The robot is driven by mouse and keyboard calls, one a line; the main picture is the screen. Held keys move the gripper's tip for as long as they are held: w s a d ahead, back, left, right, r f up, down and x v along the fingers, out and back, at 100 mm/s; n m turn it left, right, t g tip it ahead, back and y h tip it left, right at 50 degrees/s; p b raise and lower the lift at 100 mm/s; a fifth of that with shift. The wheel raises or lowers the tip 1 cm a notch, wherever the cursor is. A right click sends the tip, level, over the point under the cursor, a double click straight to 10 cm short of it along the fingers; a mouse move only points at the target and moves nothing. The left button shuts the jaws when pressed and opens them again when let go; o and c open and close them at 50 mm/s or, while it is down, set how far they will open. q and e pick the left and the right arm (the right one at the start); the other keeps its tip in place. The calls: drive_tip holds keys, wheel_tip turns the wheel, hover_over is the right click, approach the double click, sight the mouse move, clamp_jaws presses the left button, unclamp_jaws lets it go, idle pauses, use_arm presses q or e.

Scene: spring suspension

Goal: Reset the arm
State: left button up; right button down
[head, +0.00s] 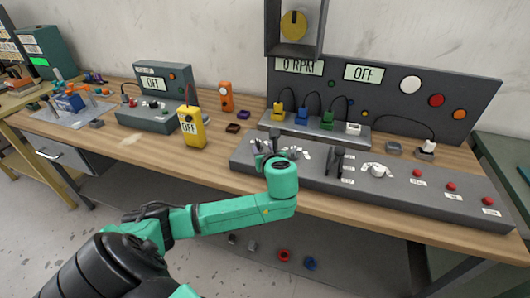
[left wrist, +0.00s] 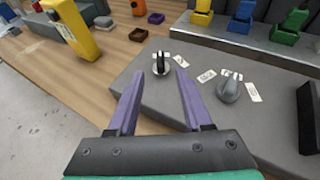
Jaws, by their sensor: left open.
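My left arm (head: 240,211), green with black joints, reaches from the lower left over the front edge of the bench. My left gripper (left wrist: 158,76) is open and empty, with two purple fingers. In the left wrist view a black knob with a pale pointer (left wrist: 161,64) shows just past and between the fingertips; I cannot tell whether they touch it. In the head view the gripper (head: 266,153) is small and partly hidden by its own wrist, above the left end of the grey control panel. My right gripper is in neither view.
A grey knob (left wrist: 228,88) sits right of the black one. The control panel (head: 400,190) carries a black lever (head: 335,160) and red buttons. A yellow meter (head: 192,128) stands left of the gripper. Colored plugs line a back ledge. The wooden bench (head: 120,150) has free room at front left.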

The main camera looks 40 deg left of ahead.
use_arm(q)
drive_tip(key=v, duration=0.2)
drive_tip(key=shift+s+d+r, duration=0.15)
drive_tip(key=shift+s+d, duration=0.1)
drive_tip(key=shift+d, duration=0.05)
